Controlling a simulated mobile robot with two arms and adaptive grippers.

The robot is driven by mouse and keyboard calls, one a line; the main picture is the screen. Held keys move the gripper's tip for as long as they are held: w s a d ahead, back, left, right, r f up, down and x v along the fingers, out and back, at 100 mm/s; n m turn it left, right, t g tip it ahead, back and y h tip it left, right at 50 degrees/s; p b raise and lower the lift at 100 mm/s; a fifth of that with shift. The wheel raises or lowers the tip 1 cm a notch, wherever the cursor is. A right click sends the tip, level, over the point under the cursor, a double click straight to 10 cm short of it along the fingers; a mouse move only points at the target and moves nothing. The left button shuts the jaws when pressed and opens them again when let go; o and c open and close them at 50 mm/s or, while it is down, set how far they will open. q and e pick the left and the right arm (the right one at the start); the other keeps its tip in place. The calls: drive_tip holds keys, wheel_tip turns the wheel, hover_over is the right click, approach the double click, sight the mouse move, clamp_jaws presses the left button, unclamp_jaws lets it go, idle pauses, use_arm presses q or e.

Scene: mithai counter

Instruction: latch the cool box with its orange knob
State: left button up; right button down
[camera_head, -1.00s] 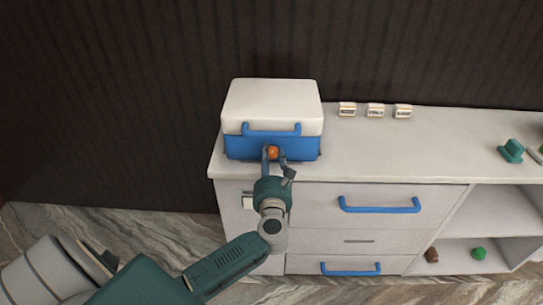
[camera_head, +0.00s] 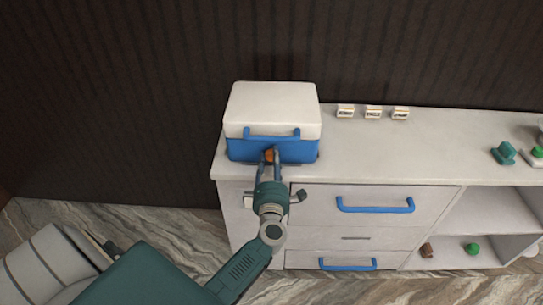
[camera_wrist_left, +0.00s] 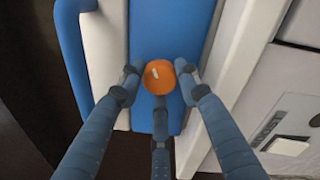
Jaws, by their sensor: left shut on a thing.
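The cool box has a blue body (camera_head: 300,151) and a white lid (camera_head: 275,105); it stands on the left end of the counter with its lid down. A blue handle (camera_head: 272,132) runs across its front. The orange knob (camera_head: 269,155) is on the front of the blue body, partly hidden by my fingers. In the left wrist view the knob (camera_wrist_left: 158,77) shows a short white mark. My left gripper (camera_head: 269,162) is shut on the knob, with its fingers around it. My right gripper is not in view.
The counter top (camera_head: 440,150) is clear to the right of the box, with several small labelled blocks (camera_head: 373,112) at the back. Blue drawer handles (camera_head: 375,205) stick out below. A teal object (camera_head: 503,153) stands at the far right.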

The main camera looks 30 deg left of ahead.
use_arm(q)
drive_tip(key=m+p, duration=0.1)
drive_tip(key=m, duration=0.3)
drive_tip(key=shift+w+d+r+p, duration=0.1)
drive_tip(key=shift+w+r+p, duration=0.05)
drive_tip(key=shift+r+p, duration=0.2)
drive_tip(key=shift+f+m+h, duration=0.15)
drive_tip(key=shift+m+h, duration=0.15)
drive_tip(key=shift+m, duration=0.3)
